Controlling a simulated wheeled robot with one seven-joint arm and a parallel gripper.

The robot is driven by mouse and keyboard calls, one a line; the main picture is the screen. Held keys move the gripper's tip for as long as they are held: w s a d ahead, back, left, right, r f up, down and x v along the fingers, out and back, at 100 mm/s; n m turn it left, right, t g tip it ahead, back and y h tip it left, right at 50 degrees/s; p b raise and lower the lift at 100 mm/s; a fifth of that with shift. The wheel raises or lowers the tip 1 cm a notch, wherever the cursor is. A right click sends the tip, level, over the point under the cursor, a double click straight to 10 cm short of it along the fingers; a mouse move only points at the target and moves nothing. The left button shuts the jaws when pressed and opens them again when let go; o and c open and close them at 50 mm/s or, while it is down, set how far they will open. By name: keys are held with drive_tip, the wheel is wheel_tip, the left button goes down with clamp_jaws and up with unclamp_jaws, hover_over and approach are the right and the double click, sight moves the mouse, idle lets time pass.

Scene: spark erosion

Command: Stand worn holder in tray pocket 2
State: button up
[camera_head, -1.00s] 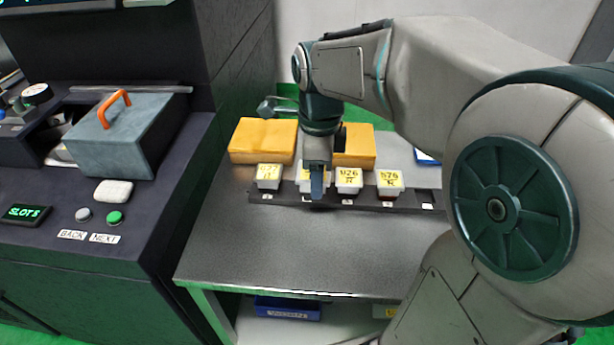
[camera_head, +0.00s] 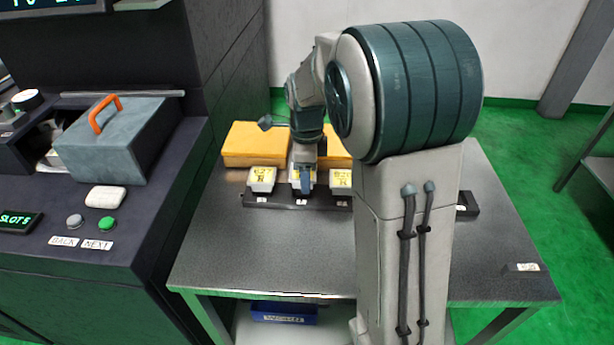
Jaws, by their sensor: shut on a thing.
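The dark tray (camera_head: 252,199) lies along the back of the metal table, with small number tags on its front edge. My gripper (camera_head: 306,186) points down at its second position from the left and is shut on a pale holder with a yellow label (camera_head: 296,184). The holder is at pocket 2; whether it is fully seated is hidden by the fingers. A pale holder with a yellow label (camera_head: 262,178) stands to its left and a similar holder (camera_head: 340,180) to its right. My arm hides much of the tray's right part.
Yellow blocks (camera_head: 255,143) lie behind the tray. The machine console (camera_head: 130,235) with a grey box (camera_head: 118,140) stands left. A blue bin (camera_head: 284,313) is under the table (camera_head: 240,250). The table's front left is clear; a small tagged piece (camera_head: 524,268) lies at front right.

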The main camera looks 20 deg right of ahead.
drive_tip(key=shift+f, duration=0.55)
drive_tip(key=shift+f, duration=0.2)
drive_tip(key=o, duration=1.2)
